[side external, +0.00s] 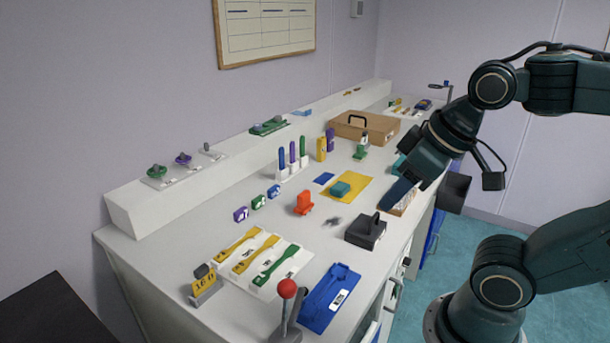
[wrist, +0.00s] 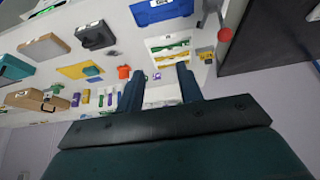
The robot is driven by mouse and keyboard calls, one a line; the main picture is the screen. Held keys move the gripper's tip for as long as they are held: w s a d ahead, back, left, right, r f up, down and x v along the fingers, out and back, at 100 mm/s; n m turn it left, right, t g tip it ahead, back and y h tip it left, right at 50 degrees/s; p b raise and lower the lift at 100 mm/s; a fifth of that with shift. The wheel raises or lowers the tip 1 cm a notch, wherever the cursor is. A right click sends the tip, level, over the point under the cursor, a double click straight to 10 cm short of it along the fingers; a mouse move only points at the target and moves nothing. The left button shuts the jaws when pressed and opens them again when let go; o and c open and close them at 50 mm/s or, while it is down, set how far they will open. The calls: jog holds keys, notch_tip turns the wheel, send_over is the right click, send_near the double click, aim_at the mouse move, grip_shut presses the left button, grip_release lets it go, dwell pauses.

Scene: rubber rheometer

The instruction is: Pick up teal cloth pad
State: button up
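The teal cloth pad (side external: 341,189) is a small rounded block on a yellow mat (side external: 358,183) near the middle of the bench. In the wrist view the pad (wrist: 92,71) lies on the yellow mat (wrist: 72,71), left of my fingers. My gripper (side external: 390,201) is to the right of the pad in the side view, apart from it. In the wrist view my gripper (wrist: 159,67) has its two fingers well apart, with nothing held between them.
A dark handled block (side external: 365,233) and an orange item (side external: 304,203) stand near the mat. A blue card (side external: 324,179) lies left of it. A brown case (side external: 362,128) and a green-and-white bottle (side external: 361,147) are behind. A blue tray (side external: 329,298) is in front.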

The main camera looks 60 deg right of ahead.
jog(key=o, duration=0.8)
jog(key=shift+c, duration=0.2)
jog(key=w+d+r+m+g, duration=0.2)
jog(key=w+d+m, duration=0.4)
jog(key=w, duration=0.4)
jog(key=w+d+r+m+g, duration=0.1)
jog(key=w+d+m, duration=0.3)
jog(key=w+d, duration=0.5)
jog(key=w+d+f+m+g, duration=0.1)
jog(key=w+d+f+m, duration=0.3)
jog(key=d+f, duration=0.3)
jog(key=w+d+f+m+g, duration=0.1)
jog(key=w+d+f+m, duration=0.3)
jog(key=d+f, duration=0.4)
jog(key=d, duration=0.6)
jog(key=shift+w+g, duration=0.3)
jog(key=shift+w, duration=0.1)
